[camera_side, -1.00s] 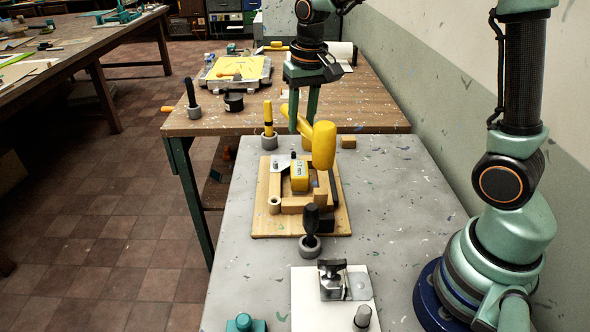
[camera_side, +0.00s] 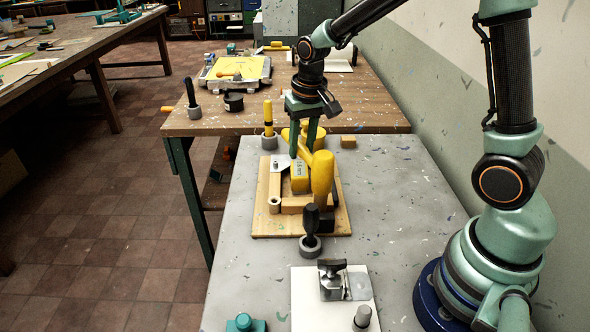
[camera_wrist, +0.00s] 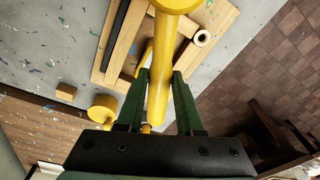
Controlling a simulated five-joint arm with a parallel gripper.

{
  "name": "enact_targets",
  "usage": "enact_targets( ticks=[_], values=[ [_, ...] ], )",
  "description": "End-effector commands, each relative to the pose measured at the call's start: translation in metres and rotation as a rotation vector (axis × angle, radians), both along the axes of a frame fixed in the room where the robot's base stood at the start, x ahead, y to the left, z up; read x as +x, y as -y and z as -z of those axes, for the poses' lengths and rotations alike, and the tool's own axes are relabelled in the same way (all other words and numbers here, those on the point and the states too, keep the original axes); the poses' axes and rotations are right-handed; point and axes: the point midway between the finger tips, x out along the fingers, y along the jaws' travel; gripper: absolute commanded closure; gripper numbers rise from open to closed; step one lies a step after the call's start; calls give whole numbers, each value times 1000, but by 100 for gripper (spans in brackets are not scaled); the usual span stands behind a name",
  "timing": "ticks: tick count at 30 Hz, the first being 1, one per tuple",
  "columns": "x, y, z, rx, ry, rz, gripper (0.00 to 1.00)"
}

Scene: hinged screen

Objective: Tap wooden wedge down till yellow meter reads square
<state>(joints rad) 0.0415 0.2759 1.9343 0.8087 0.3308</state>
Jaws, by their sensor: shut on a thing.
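My gripper (camera_side: 302,150) is shut on the handle of a yellow mallet (camera_side: 322,174). The mallet's thick head hangs over the near right part of a wooden frame (camera_side: 275,190) on a light board (camera_side: 262,222). In the wrist view the handle (camera_wrist: 158,100) runs between my fingers (camera_wrist: 160,72), and the head covers part of the frame. The yellow meter (camera_side: 300,178) sits on the frame just left of the mallet head; its display is too small to read. I cannot pick out the wooden wedge for certain; the head may hide it. Whether the head touches anything is unclear.
A black-handled tool in a grey holder (camera_side: 310,242) stands close in front of the board. A yellow-handled tool (camera_side: 268,118) stands behind it. A small wooden block (camera_side: 348,142) lies behind right. A white plate with a clamp (camera_side: 333,280) is nearer. The grey bench is clear to the right.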

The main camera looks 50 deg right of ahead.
Motion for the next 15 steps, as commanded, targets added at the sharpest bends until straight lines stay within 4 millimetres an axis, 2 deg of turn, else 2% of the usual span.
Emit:
enact_targets(
  ticks=[5,15],
  values=[
    [1,0,-12,0,5,0,100],
    [1,0,-49,0,5,0,100]
  ],
)
